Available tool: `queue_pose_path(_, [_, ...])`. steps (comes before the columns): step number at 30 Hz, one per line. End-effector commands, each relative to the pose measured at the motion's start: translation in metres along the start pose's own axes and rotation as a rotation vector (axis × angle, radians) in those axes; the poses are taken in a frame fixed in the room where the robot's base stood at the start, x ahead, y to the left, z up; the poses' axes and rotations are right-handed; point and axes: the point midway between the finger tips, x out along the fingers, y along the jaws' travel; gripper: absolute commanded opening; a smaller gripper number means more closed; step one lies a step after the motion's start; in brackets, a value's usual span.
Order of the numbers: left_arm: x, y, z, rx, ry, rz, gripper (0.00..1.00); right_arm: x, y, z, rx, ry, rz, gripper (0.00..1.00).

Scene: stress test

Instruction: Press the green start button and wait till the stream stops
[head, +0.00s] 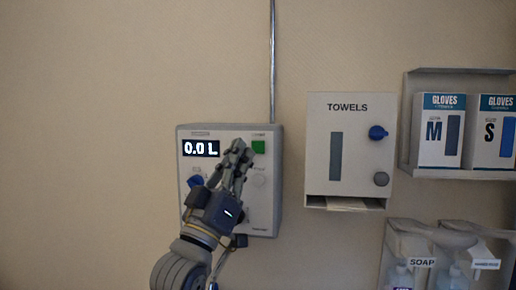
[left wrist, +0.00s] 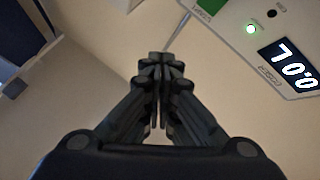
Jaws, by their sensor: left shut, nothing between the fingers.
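The green start button (head: 258,146) is at the upper right of a grey dispenser panel (head: 270,215) on the wall. The panel's display (head: 200,148) reads 0.0 L. My left gripper (head: 240,150) is shut and empty in front of the panel, just left of the green button. I cannot tell from the head view whether it touches the panel. In the left wrist view the fingers are together (left wrist: 160,60). There the green button (left wrist: 212,8) shows only partly at the top edge, and a small lit green lamp (left wrist: 251,28) shows near the display (left wrist: 297,67). My right gripper is not in view.
A towel dispenser (head: 360,130) with a blue knob (head: 377,133) hangs right of the panel. A shelf with glove boxes (head: 441,130) and soap dispensers (head: 408,262) are further right. A metal pipe (head: 272,60) runs up from the panel. The wall at left is clear.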

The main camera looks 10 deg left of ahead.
Motion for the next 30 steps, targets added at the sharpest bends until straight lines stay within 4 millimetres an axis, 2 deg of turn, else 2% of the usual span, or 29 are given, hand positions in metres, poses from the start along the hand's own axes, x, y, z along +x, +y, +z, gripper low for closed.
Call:
queue_pose_path(8, [0.009, -0.007, 0.007, 0.001, -0.002, -0.001, 0.00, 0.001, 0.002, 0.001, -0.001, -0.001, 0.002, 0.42])
queue_pose_path(21, [0.051, -0.037, 0.037, 0.000, -0.002, -0.002, 0.00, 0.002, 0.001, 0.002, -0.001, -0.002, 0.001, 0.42])
queue_pose_path(30, [0.061, -0.045, 0.045, 0.001, -0.001, 0.000, 0.00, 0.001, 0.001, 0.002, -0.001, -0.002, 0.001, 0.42])
